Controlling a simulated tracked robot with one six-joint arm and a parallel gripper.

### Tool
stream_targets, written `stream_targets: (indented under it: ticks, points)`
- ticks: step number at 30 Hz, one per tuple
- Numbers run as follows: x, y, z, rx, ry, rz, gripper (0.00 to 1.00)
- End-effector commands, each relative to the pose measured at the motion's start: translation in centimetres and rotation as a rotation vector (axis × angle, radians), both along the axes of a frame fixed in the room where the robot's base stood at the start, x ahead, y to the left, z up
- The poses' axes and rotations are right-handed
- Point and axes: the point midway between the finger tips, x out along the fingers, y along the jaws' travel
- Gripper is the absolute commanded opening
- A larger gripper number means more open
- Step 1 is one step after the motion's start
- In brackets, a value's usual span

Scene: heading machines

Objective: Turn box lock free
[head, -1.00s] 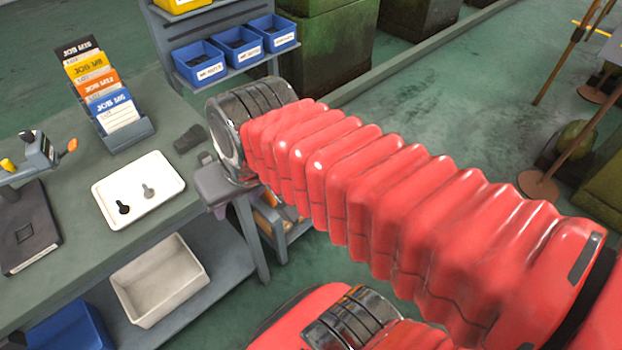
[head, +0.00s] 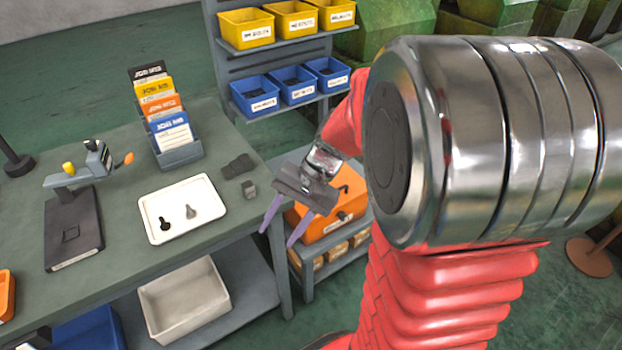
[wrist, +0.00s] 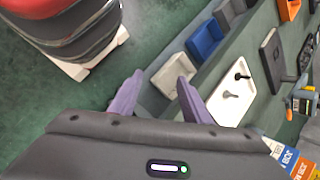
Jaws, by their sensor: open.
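An orange box (head: 350,189) stands on the low shelf unit right of the workbench in the head view. A small dark fitting shows on its front; I cannot tell whether it is the lock. My gripper (head: 277,238) hangs in front of the box's left part and covers some of it. Its two purple fingers are apart with nothing between them, as the wrist view (wrist: 160,78) also shows. A white tray (head: 206,224) on the bench holds a black key-like piece (head: 164,224) and a grey one (head: 190,212). The tray also shows in the wrist view (wrist: 222,110).
The workbench (head: 110,225) carries a card rack (head: 178,152), a device on a black base (head: 73,232) and small dark blocks by the right edge. A beige bin (head: 185,300) sits below. Yellow and blue bins fill the rack behind. Open green floor lies beside the bench.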

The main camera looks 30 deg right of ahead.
Motion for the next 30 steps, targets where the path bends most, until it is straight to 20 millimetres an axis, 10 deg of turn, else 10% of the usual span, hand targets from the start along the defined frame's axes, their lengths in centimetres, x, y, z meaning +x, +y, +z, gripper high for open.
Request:
stream_targets:
  ticks: [30]
  points:
    - [7.2, -12.8, -13.8, 0.723, 0.213, -0.748, 0.43]
